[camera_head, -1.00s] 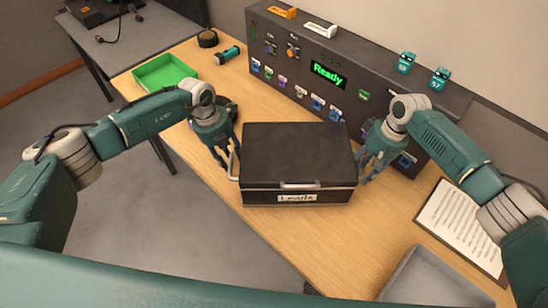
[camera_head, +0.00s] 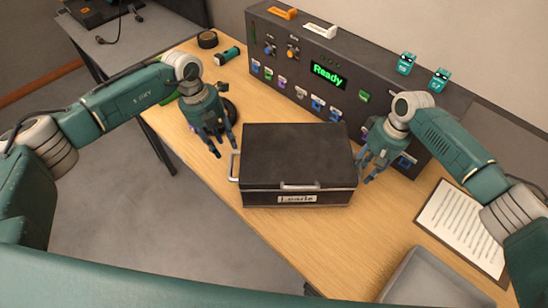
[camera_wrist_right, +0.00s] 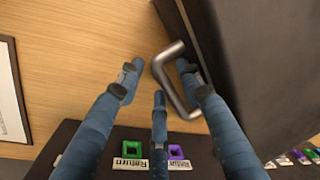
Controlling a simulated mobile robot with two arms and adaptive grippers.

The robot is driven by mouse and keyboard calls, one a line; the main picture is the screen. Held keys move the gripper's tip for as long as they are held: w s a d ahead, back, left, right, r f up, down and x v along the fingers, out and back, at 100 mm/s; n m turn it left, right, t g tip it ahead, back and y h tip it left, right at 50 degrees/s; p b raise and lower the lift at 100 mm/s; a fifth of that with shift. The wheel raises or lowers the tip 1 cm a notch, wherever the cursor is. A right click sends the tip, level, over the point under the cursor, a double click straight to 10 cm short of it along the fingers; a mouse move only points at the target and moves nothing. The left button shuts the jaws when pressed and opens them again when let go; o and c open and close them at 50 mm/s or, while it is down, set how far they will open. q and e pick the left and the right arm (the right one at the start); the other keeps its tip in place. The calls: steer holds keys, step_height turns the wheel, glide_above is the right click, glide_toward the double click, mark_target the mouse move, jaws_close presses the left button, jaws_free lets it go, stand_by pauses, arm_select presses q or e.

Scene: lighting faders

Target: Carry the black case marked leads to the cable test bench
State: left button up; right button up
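The black case (camera_head: 298,150), labelled "Leads" on its front, sits on the wooden table with its lid shut. It has a metal handle on its left side (camera_head: 234,167) and one on its right side (camera_wrist_right: 172,85). My left gripper (camera_head: 224,153) is open and empty, above and left of the left handle, apart from it. My right gripper (camera_head: 367,177) is at the case's right side. In the right wrist view its fingers (camera_wrist_right: 160,85) are spread, with the right handle between them. A grey table (camera_head: 150,35) with a dark device and cable stands at the far left.
A console (camera_head: 345,90) reading "Ready" stands behind the case. A clipboard (camera_head: 462,225) and a grey tray (camera_head: 435,280) lie to the right. A green tray (camera_head: 165,122) is partly hidden behind my left arm. Open floor (camera_head: 210,240) lies left of the wooden table.

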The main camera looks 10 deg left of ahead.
step_height(320, 180, up, 11)
steer(key=d, duration=0.2)
steer(key=shift+w, duration=0.15)
steer(key=shift+f, duration=0.1)
steer(key=shift+f, duration=0.1)
